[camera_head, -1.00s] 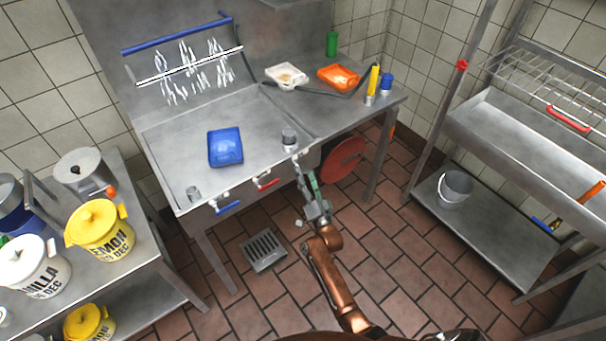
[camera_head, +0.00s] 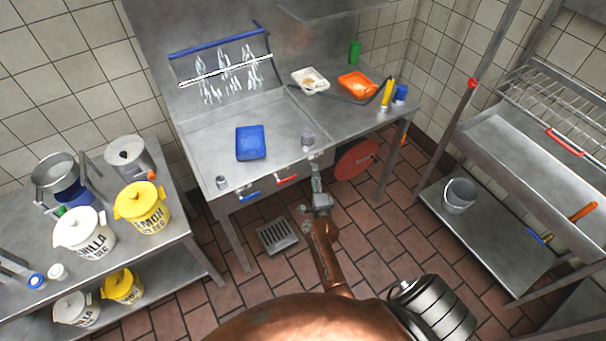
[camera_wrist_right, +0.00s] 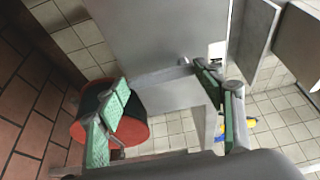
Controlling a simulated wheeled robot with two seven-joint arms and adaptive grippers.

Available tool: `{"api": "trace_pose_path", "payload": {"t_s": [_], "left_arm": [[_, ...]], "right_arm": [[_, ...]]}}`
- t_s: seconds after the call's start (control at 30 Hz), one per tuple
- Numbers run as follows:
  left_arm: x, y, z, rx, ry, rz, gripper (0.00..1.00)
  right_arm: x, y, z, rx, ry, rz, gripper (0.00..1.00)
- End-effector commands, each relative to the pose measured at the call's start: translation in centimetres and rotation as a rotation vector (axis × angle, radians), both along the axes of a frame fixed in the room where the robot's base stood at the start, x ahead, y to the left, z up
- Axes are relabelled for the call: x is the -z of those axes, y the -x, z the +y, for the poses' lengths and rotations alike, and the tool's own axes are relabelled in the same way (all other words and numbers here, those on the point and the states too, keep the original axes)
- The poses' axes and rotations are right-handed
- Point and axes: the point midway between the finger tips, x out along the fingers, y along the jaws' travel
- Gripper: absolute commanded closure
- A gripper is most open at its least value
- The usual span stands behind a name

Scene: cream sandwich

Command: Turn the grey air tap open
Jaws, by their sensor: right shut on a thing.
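The grey air tap (camera_wrist_right: 165,74) shows in the right wrist view as a grey bar lying across between my fingertips, in front of a grey metal panel. My right gripper (camera_head: 317,172) is at the front edge of the steel sink counter, right of the red-handled tap (camera_head: 287,180). In the right wrist view its green-padded fingers (camera_wrist_right: 162,80) stand on either side of the grey bar, shut on it. In the head view the gripper and counter edge largely hide the grey tap. My left gripper is not in view.
A blue-handled tap (camera_head: 250,196) is further left on the counter front. A red round reel (camera_head: 356,159) hangs under the counter to the right. A floor drain (camera_head: 276,236) lies below. A table with tubs (camera_head: 142,207) stands left, a steel shelf (camera_head: 480,225) right.

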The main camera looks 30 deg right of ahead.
Motion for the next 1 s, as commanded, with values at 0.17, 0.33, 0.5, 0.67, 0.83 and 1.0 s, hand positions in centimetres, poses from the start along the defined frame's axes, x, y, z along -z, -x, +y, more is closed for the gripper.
{"api": "trace_pose_path", "payload": {"t_s": [0.17,0.33,0.5,0.67,0.83,1.0], "left_arm": [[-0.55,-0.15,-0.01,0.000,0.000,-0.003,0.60],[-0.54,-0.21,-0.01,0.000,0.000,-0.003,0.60],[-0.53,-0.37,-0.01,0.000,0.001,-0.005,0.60],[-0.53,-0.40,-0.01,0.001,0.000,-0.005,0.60],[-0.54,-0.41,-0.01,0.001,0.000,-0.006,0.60],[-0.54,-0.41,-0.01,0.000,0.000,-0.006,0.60]], "right_arm": [[0.11,0.86,-1.00,0.017,-0.023,0.002,0.82],[0.22,0.97,-1.14,0.019,-0.028,0.001,0.82],[0.24,0.94,-1.12,0.019,-0.029,0.001,0.82],[0.21,0.88,-1.06,0.018,-0.029,0.001,0.31],[0.12,0.77,-0.95,0.016,-0.026,0.000,0.20],[0.08,0.72,-0.91,0.015,-0.026,0.000,0.20]]}}
